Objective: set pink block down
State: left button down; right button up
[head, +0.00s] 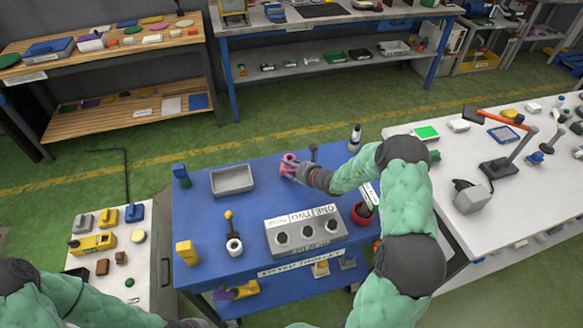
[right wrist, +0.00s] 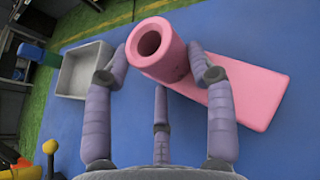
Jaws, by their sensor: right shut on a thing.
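The pink block (head: 288,165) is at the far middle of the blue table (head: 215,215). In the right wrist view the pink block (right wrist: 238,92) shows a hollow round tube joined to a flat slab. My right gripper (head: 302,172) is shut on its tube, with one finger on each side of it in the right wrist view (right wrist: 162,72). The block is over bare blue tabletop; I cannot tell if it touches the table.
A grey tray (head: 232,189) stands left of the pink block. A grey holder with several holes (head: 303,243) is in front. A black-and-white bottle (head: 355,138) stands behind on the right, a red pot (head: 361,214) on the right. Blue tabletop is free between tray and holder.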

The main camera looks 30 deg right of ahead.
jog(key=o, duration=1.4)
jog(key=shift+o, duration=0.2)
jog(key=shift+s+d+r, duration=0.1)
jog(key=shift+s+r, duration=0.05)
jog(key=p+v, duration=0.2)
jog(key=v, duration=0.9)
jog(key=shift+s+r, duration=0.2)
jog(key=shift+s, duration=0.1)
